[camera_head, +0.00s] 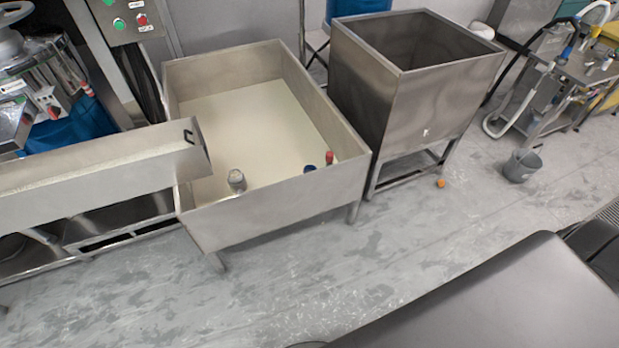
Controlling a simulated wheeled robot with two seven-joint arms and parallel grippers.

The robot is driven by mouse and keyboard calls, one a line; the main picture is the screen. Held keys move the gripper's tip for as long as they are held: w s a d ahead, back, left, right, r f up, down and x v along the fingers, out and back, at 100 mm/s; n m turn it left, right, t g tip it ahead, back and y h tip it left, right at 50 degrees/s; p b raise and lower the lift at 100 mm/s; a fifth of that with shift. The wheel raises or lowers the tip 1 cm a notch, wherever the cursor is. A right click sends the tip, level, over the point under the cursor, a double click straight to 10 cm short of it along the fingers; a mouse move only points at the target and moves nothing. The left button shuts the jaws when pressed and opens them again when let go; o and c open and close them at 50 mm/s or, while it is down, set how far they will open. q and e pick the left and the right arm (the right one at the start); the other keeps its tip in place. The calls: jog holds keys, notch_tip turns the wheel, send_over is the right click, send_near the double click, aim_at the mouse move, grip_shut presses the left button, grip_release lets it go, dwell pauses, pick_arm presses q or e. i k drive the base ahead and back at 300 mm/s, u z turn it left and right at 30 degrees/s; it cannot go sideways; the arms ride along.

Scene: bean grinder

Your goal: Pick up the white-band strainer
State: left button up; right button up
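A large steel tub (264,215) stands in the middle, with a pale cream layer (255,125) covering its bottom. Along its near inside wall are three small items. One is a grey-and-whitish cylinder (237,180) near the left corner. One is dark blue (309,168) and mostly hidden by the wall. One is red-topped (329,158) at the right. The cylinder may be the white-band strainer, but it is too small to tell. Neither of my grippers is in view.
A steel chute (95,165) leads over the tub's left corner. A tall open steel bin (415,85) stands to the right. A grey bucket (522,165) and a small orange object (440,183) are on the floor. The floor in front of the tub (300,275) is clear.

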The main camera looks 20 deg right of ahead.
aim_at(235, 175)
jog(key=z, duration=0.15)
jog(key=k, duration=1.35)
jog(key=u, duration=0.1)
jog(key=i, duration=0.5)
jog(key=z, duration=0.85)
jog(key=i, duration=1.15)
jog(key=u, duration=0.4)
